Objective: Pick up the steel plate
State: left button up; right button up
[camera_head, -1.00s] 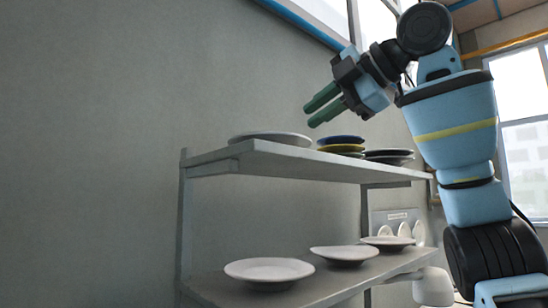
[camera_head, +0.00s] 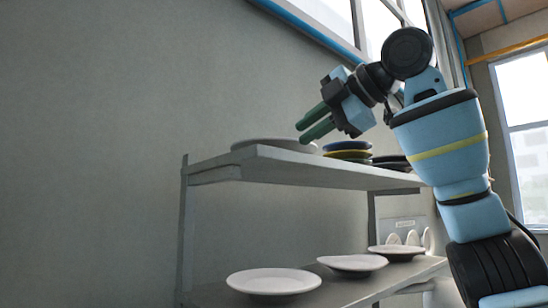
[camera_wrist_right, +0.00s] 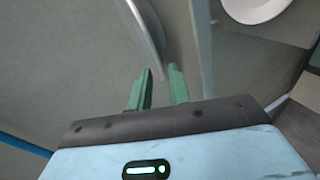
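The grey steel plate (camera_head: 265,143) lies at the left of the top shelf, seen nearly edge-on in the head view. My right gripper (camera_head: 302,132) is just above the plate's right side, with its green fingers pointing left and slightly down. In the right wrist view the green fingers (camera_wrist_right: 160,80) are open with a gap between them. There the plate (camera_wrist_right: 143,28) shows as a thin curved edge reaching down to the gap near the fingertips. I cannot tell whether the fingers touch it. My left gripper is not in view.
Blue and yellow plates (camera_head: 347,146) are stacked right of the steel plate, with dark plates (camera_head: 392,160) beyond. The shelf rack (camera_head: 300,168) stands along the grey wall. White plates (camera_head: 273,282) sit on its lower shelf. The window (camera_head: 525,135) is at the right.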

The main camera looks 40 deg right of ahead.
aim_at(294, 139)
jog(key=x, duration=0.4)
jog(key=shift+w+f, duration=0.2)
jog(key=shift+w, duration=0.1)
jog(key=shift+s, duration=0.1)
grip_shut()
dwell(1.0)
jog(key=shift+r, duration=0.15)
